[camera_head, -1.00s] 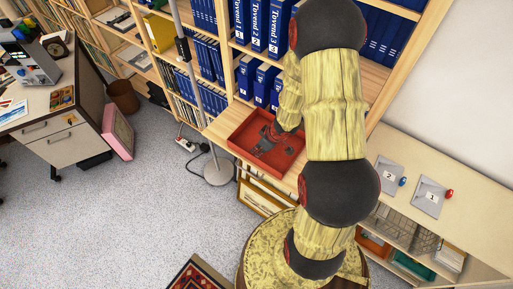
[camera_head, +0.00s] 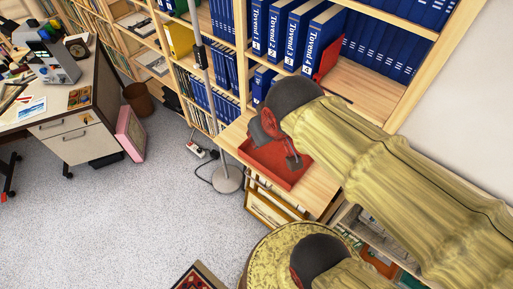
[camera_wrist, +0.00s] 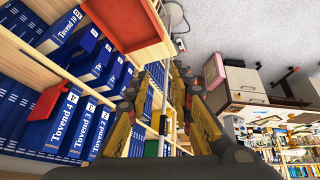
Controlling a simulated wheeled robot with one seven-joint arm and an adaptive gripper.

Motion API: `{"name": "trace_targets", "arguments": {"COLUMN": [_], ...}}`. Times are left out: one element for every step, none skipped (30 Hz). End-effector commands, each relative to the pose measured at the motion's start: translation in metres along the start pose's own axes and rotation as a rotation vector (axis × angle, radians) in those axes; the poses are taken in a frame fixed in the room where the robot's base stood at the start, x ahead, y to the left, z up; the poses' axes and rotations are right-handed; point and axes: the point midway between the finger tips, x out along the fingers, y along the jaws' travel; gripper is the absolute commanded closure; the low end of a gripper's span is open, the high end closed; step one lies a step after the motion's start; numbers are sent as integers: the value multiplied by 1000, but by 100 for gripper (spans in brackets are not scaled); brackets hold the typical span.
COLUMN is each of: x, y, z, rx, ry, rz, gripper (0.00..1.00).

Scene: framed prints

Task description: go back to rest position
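My gripper (camera_head: 278,148) hangs over the red tray (camera_head: 262,172) on the wooden shelf ledge in the head view. Its two fingers are spread apart. In the wrist view my gripper (camera_wrist: 160,88) also shows a gap between its fingers, with nothing held. The red tray (camera_wrist: 112,30) shows at the top of the wrist view, apart from the fingers. My gripper hides part of the tray in the head view.
Blue Tovend binders (camera_head: 290,38) stand on the shelf behind my gripper, with a red flat object (camera_head: 326,58) beside them. A lamp pole base (camera_head: 227,180) stands left of the ledge. A desk (camera_head: 65,120) is at far left.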

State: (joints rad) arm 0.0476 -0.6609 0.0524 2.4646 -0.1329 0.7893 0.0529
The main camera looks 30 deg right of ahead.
Motion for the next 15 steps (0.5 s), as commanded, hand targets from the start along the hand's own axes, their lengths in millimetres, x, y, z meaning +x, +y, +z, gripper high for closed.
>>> {"name": "trace_targets", "arguments": {"x": [-13, -18, -24, -28, -30, -33, -34, -34, -34, -34, -34, -34, -34, -34, -34], "y": [-12, -18, -25, -28, -31, -34, -36, -36, -37, -37, -37, -37, -36, -36, -36], "z": [8, 13, 18, 21, 23, 26, 27, 28, 28, 28, 28, 28, 28, 28, 28], "rx": [0, 0, -2, -2, -1, -2, -3, -3, -3, -3, -3, -2, -2, -2, -2], "ry": [6, 3, 1, 0, -1, -3, -4, -5, -6, -6, -6, -6, -6, -6, -6], "rz": [-36, -56, -78, -91, -101, -111, -115, -118, -120, -120, -119, -119, -119, -119, -118], "gripper": [77, 77, 77, 77, 77, 77, 77, 77, 77, 77, 77, 77, 77, 77, 77]}}
